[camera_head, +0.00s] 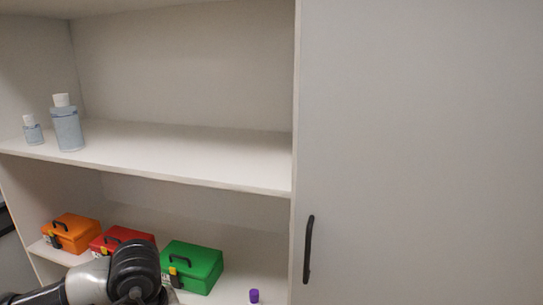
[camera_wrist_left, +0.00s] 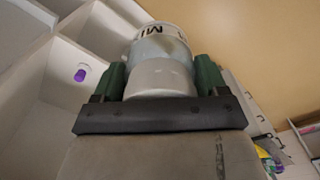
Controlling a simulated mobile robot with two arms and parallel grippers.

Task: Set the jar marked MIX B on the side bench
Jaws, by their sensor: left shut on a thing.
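In the left wrist view a pale grey-white jar (camera_wrist_left: 162,80) sits between the two dark green fingers of my left gripper (camera_wrist_left: 162,72). The gripper is shut on it. Its label band shows the letters "MI"; the rest of the marking is turned away. In the head view my left arm comes in at the lower left, and its gripper and the jar are out of that picture. My right gripper is in neither view. I cannot make out the side bench in either view.
An open shelf unit holds two bottles (camera_head: 67,128) on its upper board (camera_head: 190,157). Below are orange (camera_head: 71,234), red (camera_head: 122,240) and green (camera_head: 192,268) boxes and a small purple-topped thing (camera_head: 254,296). A closed door with a black handle (camera_head: 308,250) fills the right.

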